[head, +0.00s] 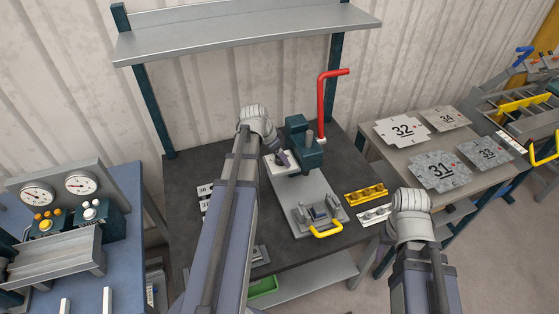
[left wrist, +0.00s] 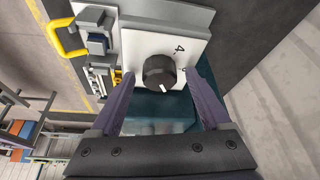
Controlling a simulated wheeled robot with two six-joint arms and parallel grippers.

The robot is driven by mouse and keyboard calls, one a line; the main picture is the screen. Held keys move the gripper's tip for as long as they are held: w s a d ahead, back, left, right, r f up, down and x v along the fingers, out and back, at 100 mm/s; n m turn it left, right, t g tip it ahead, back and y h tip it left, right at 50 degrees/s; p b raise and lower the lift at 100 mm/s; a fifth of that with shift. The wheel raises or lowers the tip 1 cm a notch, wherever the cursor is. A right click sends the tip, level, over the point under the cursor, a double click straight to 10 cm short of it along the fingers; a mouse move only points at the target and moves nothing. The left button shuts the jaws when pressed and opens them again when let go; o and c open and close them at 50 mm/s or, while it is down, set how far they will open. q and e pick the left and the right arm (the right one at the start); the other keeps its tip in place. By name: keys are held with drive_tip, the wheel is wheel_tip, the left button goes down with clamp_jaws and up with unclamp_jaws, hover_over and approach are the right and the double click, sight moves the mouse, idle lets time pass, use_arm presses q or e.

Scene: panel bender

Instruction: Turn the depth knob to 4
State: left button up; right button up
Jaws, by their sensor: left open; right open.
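The depth knob (left wrist: 159,72) is a round black knob on a white plate (left wrist: 136,45) in the left wrist view. Its white pointer mark faces the lower right of that picture, away from the printed 4 (left wrist: 180,48). Another numeral beside it is partly covered by a finger. My left gripper (left wrist: 160,76) is open, with one finger on each side of the knob; contact is not clear. In the head view, my left gripper (head: 283,158) is at the white plate on the press and covers the knob. My right gripper (head: 410,225) is at the lower right; its fingers are hard to make out.
The press (head: 304,150) has a red lever (head: 322,105) and a yellow handle (head: 327,230). Yellow and silver tool blocks (head: 366,194) lie to its right. A side table holds numbered sheets (head: 402,130). A gauge console (head: 60,190) stands at left.

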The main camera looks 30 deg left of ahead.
use_arm(q)
drive_tip(key=shift+c, duration=0.3)
clamp_jaws()
idle(0.4)
